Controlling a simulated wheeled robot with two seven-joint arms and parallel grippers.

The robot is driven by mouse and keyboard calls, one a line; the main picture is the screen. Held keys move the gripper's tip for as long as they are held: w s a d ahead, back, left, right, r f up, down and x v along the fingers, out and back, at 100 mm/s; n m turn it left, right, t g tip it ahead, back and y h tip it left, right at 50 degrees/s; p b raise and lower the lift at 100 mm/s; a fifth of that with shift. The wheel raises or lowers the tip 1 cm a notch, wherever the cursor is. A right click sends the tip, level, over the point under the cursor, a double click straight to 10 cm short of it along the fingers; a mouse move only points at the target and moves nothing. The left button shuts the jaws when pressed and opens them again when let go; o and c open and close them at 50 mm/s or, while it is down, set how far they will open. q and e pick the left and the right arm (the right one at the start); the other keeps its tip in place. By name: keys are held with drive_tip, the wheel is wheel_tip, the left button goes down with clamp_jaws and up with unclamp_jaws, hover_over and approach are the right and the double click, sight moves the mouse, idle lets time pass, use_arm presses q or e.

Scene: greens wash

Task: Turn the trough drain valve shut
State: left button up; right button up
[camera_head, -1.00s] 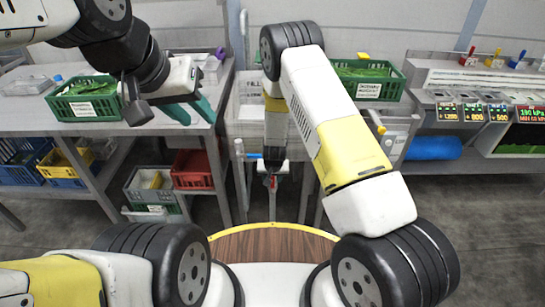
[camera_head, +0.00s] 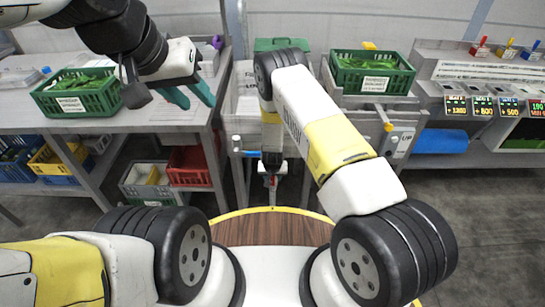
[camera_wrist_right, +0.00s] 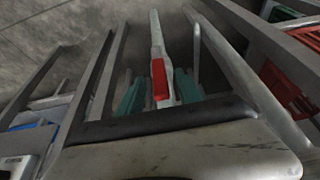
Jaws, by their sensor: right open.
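The drain valve's red handle (camera_head: 272,181) shows low under the trough (camera_head: 243,137), on a pale stem. In the right wrist view the red handle (camera_wrist_right: 159,79) lies between the two teal fingers of my right gripper (camera_wrist_right: 159,92). These fingers stand apart, one on each side of it; I cannot tell whether either touches it. In the head view my right gripper (camera_head: 272,168) reaches down in front of the trough, and its fingers are hard to make out. My left gripper (camera_head: 190,95) is open and empty above the left table, its teal fingers apart.
A green crate of greens (camera_head: 83,109) stands on the left table, and another green crate (camera_head: 372,86) sits right of the trough. Coloured bins (camera_head: 189,179) fill the shelf below left. A dark bar (camera_wrist_right: 160,122) crosses close to my right fingers. A display counter stands right.

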drive_tip(key=shift+x, duration=0.95)
clamp_jaws()
idle(0.7)
